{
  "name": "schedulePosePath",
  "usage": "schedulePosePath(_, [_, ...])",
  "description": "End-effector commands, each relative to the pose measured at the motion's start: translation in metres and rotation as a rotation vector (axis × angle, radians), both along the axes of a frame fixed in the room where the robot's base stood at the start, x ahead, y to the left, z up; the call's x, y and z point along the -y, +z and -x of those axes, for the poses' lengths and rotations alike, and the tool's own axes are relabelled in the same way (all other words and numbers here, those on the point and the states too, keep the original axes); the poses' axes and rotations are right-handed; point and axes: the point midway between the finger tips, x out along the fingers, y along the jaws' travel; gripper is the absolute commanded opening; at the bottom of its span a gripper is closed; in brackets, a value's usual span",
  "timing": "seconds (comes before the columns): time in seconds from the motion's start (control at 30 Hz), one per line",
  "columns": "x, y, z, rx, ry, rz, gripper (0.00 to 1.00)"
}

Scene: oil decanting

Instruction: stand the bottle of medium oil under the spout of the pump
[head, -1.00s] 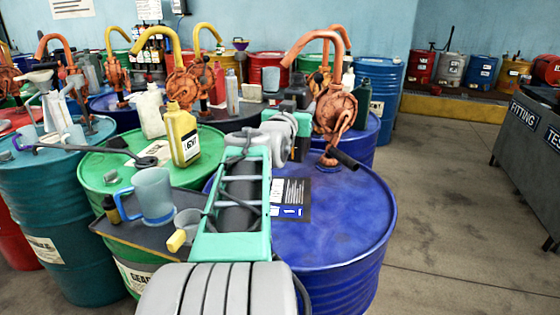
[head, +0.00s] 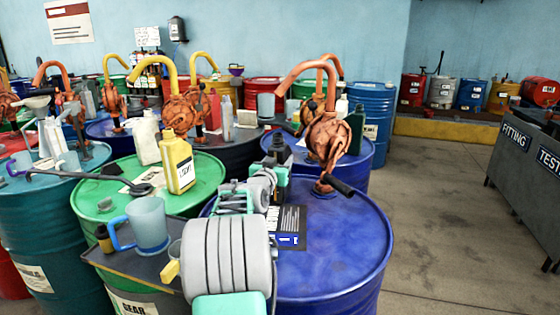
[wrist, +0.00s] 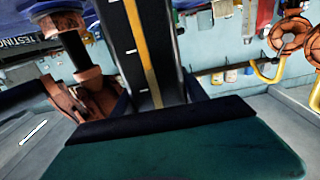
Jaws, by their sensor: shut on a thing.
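My gripper (head: 272,178) is shut on a black bottle (head: 278,150), whose narrow neck shows in the head view. In the wrist view the bottle (wrist: 133,60) is dark with an amber strip and white ticks. Its label is not readable, and my arm hides its lower part, so I cannot tell whether it touches anything. The orange pump (head: 328,138) stands on the near blue drum (head: 340,235). Its spout (head: 289,80) arches left, and its open end is above the bottle neck in the picture, with a visible gap. The exact depth alignment is unclear.
A card marked 1 (head: 291,225) lies on the blue drum. A yellow bottle (head: 180,165) and white bottle (head: 146,140) stand on the green drum (head: 95,185). A blue jug (head: 150,225) sits on a dark tray (head: 105,257). A dark green bottle (head: 355,128) is behind the pump.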

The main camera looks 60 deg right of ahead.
Motion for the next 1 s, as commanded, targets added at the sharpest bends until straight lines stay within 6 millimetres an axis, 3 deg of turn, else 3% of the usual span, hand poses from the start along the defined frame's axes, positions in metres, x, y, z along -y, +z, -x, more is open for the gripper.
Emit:
schedulePosePath(0.2, [0.0,0.0,0.0,0.003,0.0,0.005,0.0])
schedulePosePath(0.23, [0.0,-0.003,0.0,0.0,0.0,0.0,0.52])
schedulePosePath(0.47, [0.0,-0.001,0.0,0.0,0.0,0.0,0.7])
schedulePosePath(0.8, [-0.001,0.004,0.0,0.0,0.0,0.0,0.73])
schedulePosePath(1.0, [-0.041,0.002,0.005,0.001,0.004,0.002,0.73])
